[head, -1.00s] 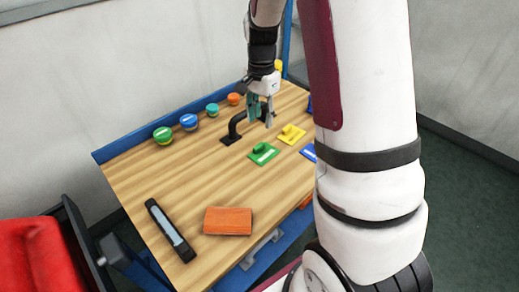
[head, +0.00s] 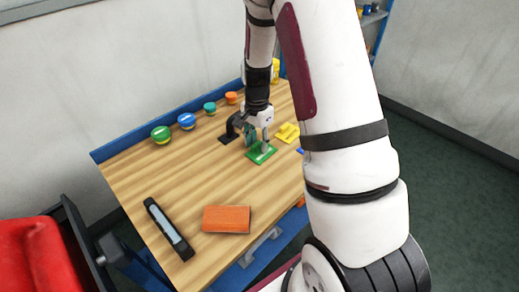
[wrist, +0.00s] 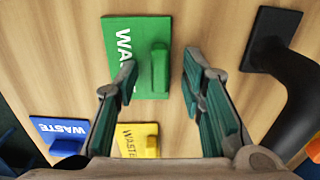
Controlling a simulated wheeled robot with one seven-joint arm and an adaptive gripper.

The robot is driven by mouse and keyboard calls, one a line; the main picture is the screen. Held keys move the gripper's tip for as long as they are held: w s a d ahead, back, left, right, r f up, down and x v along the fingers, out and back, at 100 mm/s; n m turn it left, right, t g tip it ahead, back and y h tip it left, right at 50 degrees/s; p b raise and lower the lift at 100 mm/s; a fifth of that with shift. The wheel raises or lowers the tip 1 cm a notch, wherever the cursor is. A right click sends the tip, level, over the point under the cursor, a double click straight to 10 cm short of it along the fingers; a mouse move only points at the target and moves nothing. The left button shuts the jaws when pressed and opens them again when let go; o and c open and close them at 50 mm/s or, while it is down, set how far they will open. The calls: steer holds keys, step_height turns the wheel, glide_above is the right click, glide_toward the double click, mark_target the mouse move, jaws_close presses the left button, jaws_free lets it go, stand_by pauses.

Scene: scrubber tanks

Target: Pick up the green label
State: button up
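The green label (head: 262,152) is a flat green plate with a raised green grip, lying on the wooden table. In the wrist view the green label (wrist: 122,65) shows part of the white word "WASTE", and its grip stands between the finger lines, slightly ahead of the tips. My gripper (wrist: 158,72) is open, with its fingers spread to either side and nothing between them. In the head view my gripper (head: 257,142) is just above the green label. The left finger overlaps the plate in the wrist view; I cannot tell whether it touches.
A black bent post on a square base (wrist: 270,40) stands close on the right in the wrist view. A yellow label (wrist: 137,140) and a blue label (wrist: 62,132) lie nearby. An orange block (head: 227,219) and a black bar-shaped tool (head: 168,228) lie on the table (head: 185,185).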

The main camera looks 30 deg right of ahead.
jaws_close()
